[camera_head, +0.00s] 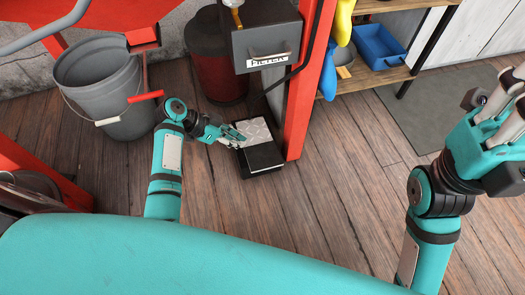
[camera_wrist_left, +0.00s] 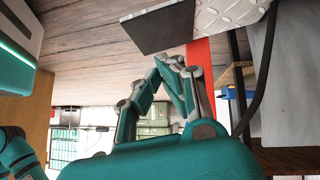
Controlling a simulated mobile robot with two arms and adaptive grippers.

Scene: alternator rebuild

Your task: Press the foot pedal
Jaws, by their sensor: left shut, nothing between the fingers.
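The foot pedal (camera_head: 256,131) stands on the floor beside the red post. It has a light metal tread plate and a black part (camera_head: 262,158) on the near side. In the left wrist view its tread plate (camera_wrist_left: 230,12) and dark part (camera_wrist_left: 158,30) show at the top. My left gripper (camera_head: 239,139) is shut and empty, with its tips at the pedal's left edge. The tips (camera_wrist_left: 170,60) also show in the left wrist view, close to the pedal; I cannot tell if they touch it. My right gripper (camera_head: 508,100) is at the right edge, partly cut off.
A grey bucket (camera_head: 98,75) with a wire handle stands at the left. A dark red bin (camera_head: 213,60) is behind the pedal, and a grey box (camera_head: 268,42) hangs above it. A red post (camera_head: 304,95) borders the pedal's right. Wooden floor (camera_head: 340,170) lies clear to the right.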

